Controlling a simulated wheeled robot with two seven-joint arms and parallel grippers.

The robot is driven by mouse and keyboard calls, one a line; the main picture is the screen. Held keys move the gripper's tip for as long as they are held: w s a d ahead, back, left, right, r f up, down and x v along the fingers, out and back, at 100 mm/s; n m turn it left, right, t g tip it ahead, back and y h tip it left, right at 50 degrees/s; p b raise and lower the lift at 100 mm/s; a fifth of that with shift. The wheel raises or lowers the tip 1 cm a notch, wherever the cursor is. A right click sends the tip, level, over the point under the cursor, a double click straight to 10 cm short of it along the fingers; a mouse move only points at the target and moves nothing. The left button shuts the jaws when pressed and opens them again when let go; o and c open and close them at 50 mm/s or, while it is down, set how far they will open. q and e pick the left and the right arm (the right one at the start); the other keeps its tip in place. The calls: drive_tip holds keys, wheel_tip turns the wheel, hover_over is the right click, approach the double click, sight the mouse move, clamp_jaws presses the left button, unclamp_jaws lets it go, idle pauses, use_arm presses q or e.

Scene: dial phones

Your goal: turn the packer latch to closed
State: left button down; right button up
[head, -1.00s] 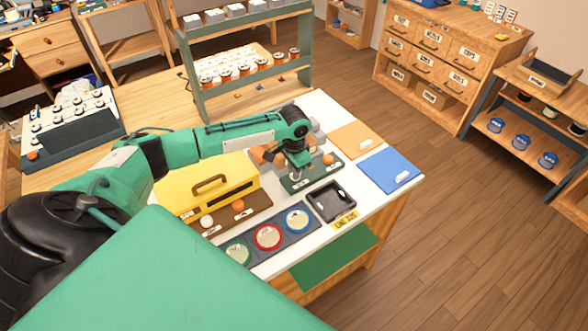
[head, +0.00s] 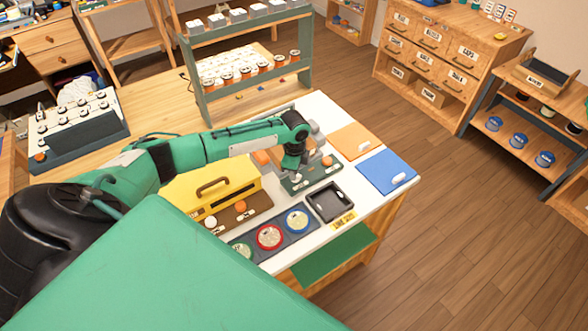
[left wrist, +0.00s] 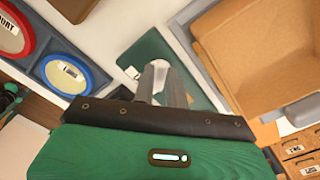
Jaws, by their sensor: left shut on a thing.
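My left gripper (head: 291,171) is over the dark green plate (head: 316,174) in front of the grey packer. In the left wrist view its metal fingers (left wrist: 162,82) are shut on a small pale part (left wrist: 160,66), seemingly the packer latch handle. The green plate (left wrist: 148,47) lies beneath them. The fingers and arm hide most of the latch, so I cannot tell its angle. An orange knob (head: 327,160) sits at the plate's right end. The packer's tan-orange box part (left wrist: 265,50) is beside the fingers. My right gripper is not in view.
A yellow box with a handle (head: 208,190) stands left of the plate. A black tray (head: 330,203) and round coloured dials (head: 268,237) are in front. Orange (head: 355,140) and blue (head: 386,172) panels lie to the right. A rack (head: 250,85) stands behind.

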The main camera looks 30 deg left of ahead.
use_arm(q)
drive_tip(key=m, duration=0.4)
drive_tip(key=shift+w+m, duration=0.1)
drive_tip(key=shift+m, duration=2.2)
drive_tip(key=c, duration=1.4)
unclamp_jaws()
drive_tip(key=shift+c, duration=0.2)
drive_tip(key=shift+w+r, duration=0.1)
drive_tip(key=shift+r, duration=0.35)
wheel_tip(320, 180, up, 13)
drive_tip(key=b, duration=0.3)
